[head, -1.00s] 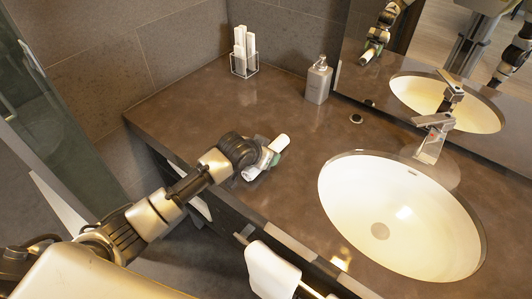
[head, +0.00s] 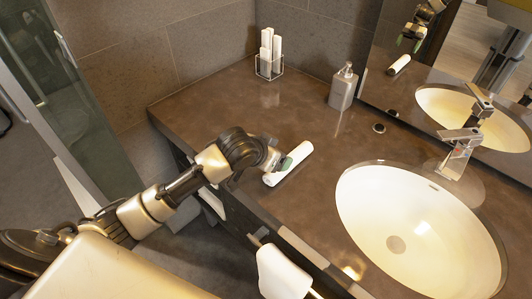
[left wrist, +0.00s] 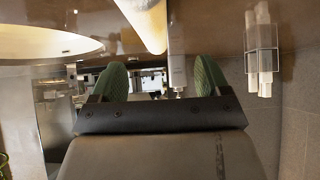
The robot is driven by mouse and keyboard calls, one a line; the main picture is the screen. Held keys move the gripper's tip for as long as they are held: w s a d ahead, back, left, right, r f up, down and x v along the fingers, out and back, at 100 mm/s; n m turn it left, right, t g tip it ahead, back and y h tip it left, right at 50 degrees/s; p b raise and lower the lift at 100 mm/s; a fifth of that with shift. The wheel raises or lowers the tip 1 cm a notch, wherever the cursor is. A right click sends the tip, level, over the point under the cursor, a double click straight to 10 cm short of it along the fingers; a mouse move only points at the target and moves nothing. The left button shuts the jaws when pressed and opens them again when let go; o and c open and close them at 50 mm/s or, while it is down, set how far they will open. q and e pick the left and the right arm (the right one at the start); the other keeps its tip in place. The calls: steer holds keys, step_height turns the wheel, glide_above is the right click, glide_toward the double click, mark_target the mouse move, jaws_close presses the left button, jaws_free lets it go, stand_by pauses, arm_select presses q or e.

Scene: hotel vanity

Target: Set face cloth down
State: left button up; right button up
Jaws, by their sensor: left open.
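The face cloth (head: 296,158) is a rolled white cylinder lying on the brown counter (head: 225,107), left of the sink. In the left wrist view the cloth (left wrist: 147,22) shows at the top, beyond the fingertips. My left gripper (head: 279,164) is at the near left side of the cloth in the head view. In the left wrist view its two green-padded fingers (left wrist: 160,78) are spread with nothing between them. The gripper is open and apart from the cloth. My right gripper is not in view directly.
The white sink (head: 415,225) and its faucet (head: 460,150) are to the right. A soap dispenser (head: 342,88) and a clear holder with white rolls (head: 270,66) stand at the back. A white towel (head: 282,272) hangs at the counter's front. The counter behind the cloth is clear.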

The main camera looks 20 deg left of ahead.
arm_select(q)
steer(key=shift+v, duration=2.3)
steer(key=shift+f, duration=0.1)
steer(key=shift+g, duration=0.4)
steer(key=s+f, duration=0.1)
steer(key=s+d+f, duration=0.1)
steer(key=s, duration=0.1)
steer(key=s+d+f, duration=0.1)
steer(key=s+f, duration=0.1)
steer(key=shift+s, duration=0.2)
steer(key=s+a+f+n+g+y, duration=0.1)
steer(key=s+f+g, duration=0.15)
steer(key=s, duration=0.75)
steer(key=s+a+f+n+g+y, duration=0.1)
steer(key=s+f+g+y, duration=0.15)
steer(key=s, duration=0.75)
step_height(320, 180, down, 26)
steer(key=s, duration=0.1)
steer(key=s+a+f+g, duration=0.1)
steer(key=s+a+f, duration=0.2)
steer(key=s+f, duration=1.3)
steer(key=shift+f+g, duration=0.25)
steer(key=shift+g, duration=0.05)
